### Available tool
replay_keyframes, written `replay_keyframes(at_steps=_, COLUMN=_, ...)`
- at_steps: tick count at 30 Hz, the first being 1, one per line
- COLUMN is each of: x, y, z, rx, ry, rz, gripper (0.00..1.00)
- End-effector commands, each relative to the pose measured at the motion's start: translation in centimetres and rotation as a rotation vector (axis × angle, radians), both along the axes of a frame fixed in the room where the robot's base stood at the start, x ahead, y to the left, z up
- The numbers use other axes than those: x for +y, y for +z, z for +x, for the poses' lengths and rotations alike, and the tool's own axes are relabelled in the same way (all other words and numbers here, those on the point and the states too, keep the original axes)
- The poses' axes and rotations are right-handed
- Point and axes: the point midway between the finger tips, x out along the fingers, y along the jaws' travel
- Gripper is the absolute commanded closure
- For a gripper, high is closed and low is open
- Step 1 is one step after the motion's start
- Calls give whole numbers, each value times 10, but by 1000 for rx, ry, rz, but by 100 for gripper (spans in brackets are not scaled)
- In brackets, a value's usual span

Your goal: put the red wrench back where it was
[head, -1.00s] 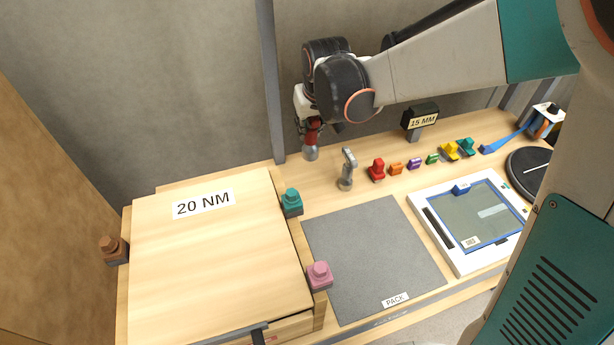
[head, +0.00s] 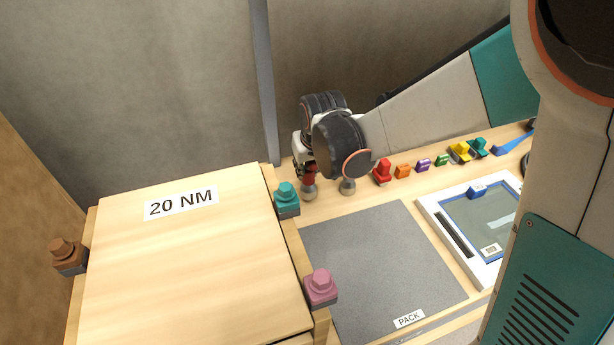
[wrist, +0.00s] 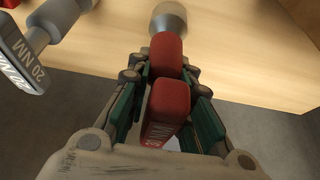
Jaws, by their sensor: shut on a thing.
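The red wrench (wrist: 166,90) is held between the fingers of my gripper (wrist: 165,88) in the wrist view. Its grey round end (wrist: 168,17) points away from my gripper, over the wooden bench top. In the head view the red wrench (head: 309,176) hangs roughly upright below my gripper (head: 306,168), its grey end at or just above the bench; I cannot tell if it touches. A second, grey wrench marked 20 NM (wrist: 22,62) stands beside it in the wrist view. In the head view my wrist hides most of that wrench, leaving its round base (head: 348,187).
A wooden box marked 20 NM (head: 240,265) is at left, with a teal knob (head: 287,199) close to the wrench. Several coloured pieces, including a red one (head: 382,173), line the bench at right. A grey PACK mat (head: 375,255) lies clear in front.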

Motion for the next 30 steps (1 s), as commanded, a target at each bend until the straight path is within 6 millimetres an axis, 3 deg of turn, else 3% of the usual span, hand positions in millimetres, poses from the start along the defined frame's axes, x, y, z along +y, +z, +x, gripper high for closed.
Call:
replay_keyframes(at_steps=1, x=1, y=-12, z=-1, rx=0, ry=1, rz=0, gripper=100)
replay_keyframes(at_steps=5, x=1, y=-28, z=-4, rx=0, ry=1, rz=0, gripper=100)
replay_keyframes(at_steps=17, x=1, y=-31, z=-5, rx=0, ry=1, rz=0, gripper=100)
replay_keyframes(at_steps=18, x=1, y=-31, z=-5, rx=0, ry=1, rz=0, gripper=78)
replay_keyframes(at_steps=21, x=1, y=-30, z=-5, rx=0, ry=1, rz=0, gripper=60)
replay_keyframes(at_steps=30, x=1, y=-30, z=-5, rx=0, ry=1, rz=0, gripper=60)
